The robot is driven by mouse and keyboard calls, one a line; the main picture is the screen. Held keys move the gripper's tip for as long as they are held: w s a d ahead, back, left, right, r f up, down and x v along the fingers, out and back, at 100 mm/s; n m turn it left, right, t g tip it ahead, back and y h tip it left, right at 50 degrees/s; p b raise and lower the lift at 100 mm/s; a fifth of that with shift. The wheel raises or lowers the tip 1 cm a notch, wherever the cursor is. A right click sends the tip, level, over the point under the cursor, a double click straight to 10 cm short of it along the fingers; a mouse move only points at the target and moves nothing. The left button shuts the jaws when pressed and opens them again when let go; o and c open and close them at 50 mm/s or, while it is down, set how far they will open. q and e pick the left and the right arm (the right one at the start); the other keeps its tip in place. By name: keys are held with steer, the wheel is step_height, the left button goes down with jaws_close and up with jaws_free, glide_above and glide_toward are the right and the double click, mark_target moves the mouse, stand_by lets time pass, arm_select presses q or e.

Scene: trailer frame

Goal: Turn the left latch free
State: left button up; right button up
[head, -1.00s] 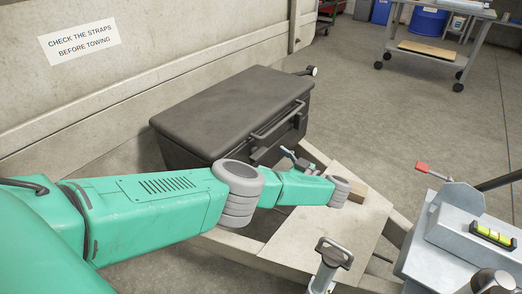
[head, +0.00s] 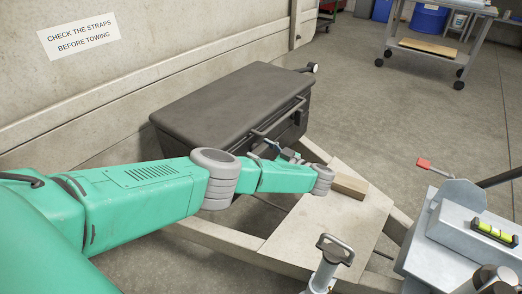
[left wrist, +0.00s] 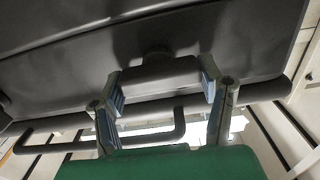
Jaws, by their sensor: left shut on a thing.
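The dark grey box (head: 230,100) has its lid shut and sits on the trailer frame by the wall. My left gripper (head: 274,149) is at the lower front of the box, near the near end of its bar handle (head: 278,117). In the left wrist view the left gripper (left wrist: 162,82) has one finger on each side of a dark block, the left latch (left wrist: 158,72), and is shut on it. A round pivot shows just above the latch. The handle bar (left wrist: 95,143) passes below it. My right gripper is not in view.
A wooden block (head: 350,186) lies on the frame's pale plate (head: 318,226). A post with a loop handle (head: 335,250) stands in front. A grey coupling with a spirit level (head: 494,232) and a red-tipped lever (head: 424,163) is at right. The floor behind is clear up to a wheeled cart (head: 430,48).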

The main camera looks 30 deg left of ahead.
arm_select(q)
steer(key=shift+w+r, duration=0.1)
steer(key=n, duration=0.9)
steer(key=shift+s, duration=0.2)
steer(key=n, duration=0.4)
steer(key=shift+s+f+n, duration=0.1)
steer(key=shift+f+n, duration=0.2)
steer(key=shift+n, duration=0.1)
steer(key=shift+s+f+n, duration=0.1)
steer(key=shift+f+n, duration=0.1)
steer(key=shift+n, duration=1.7)
steer(key=shift+s+f, duration=0.1)
steer(key=o, duration=1.2)
steer(key=shift+c, duration=0.2)
